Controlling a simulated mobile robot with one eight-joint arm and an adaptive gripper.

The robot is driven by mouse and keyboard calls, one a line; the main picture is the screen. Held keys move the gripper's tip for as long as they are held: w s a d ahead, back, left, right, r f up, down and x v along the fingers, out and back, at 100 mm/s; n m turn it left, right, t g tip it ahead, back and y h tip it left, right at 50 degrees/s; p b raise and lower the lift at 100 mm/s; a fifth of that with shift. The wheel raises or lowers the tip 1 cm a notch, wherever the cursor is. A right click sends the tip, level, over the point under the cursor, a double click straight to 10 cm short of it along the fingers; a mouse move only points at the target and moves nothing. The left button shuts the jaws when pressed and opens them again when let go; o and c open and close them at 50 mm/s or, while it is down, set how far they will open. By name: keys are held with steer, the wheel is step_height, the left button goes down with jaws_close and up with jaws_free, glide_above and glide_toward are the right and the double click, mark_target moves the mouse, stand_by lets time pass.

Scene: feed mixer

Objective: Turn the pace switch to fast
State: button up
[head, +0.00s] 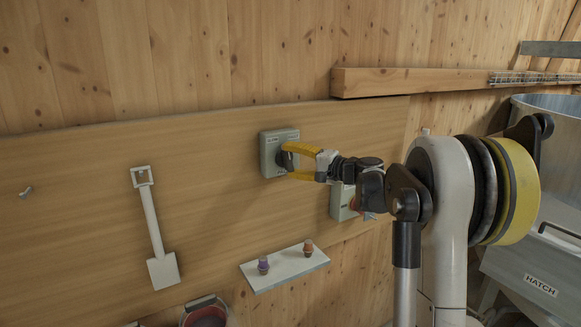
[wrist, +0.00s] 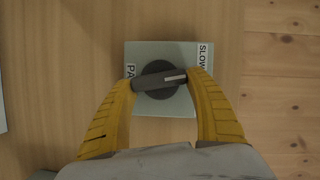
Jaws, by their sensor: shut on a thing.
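The pace switch is a pale grey-green box (head: 271,151) on the wooden panel, left of my arm in the head view. In the wrist view its box (wrist: 143,52) shows "SLOW" at the right edge and part of a word starting "PA" at the left. Its round dark knob (wrist: 157,92) has a grip bar with a white mark at the right end, pointing right and slightly up, below the "SLOW" label. My gripper (head: 288,161) is shut on the bar, one yellow finger at each end; it also shows in the wrist view (wrist: 160,79).
A second grey box (head: 342,203) is partly behind my arm. A white shelf (head: 284,268) with two small knobs is below. A white shovel (head: 156,231) hangs at left. A metal drum marked "HATCH" (head: 540,286) stands right. A wooden beam (head: 410,81) runs above.

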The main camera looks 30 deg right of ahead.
steer(key=shift+f+m+t+b, duration=0.15)
steer(key=shift+m+t+b, duration=0.15)
steer(key=shift+m+b, duration=0.5)
steer(key=shift+m, duration=0.3)
steer(key=o, duration=1.2)
steer(key=shift+c, duration=0.2)
steer(key=v, duration=1.2)
steer(key=shift+d+f, duration=0.1)
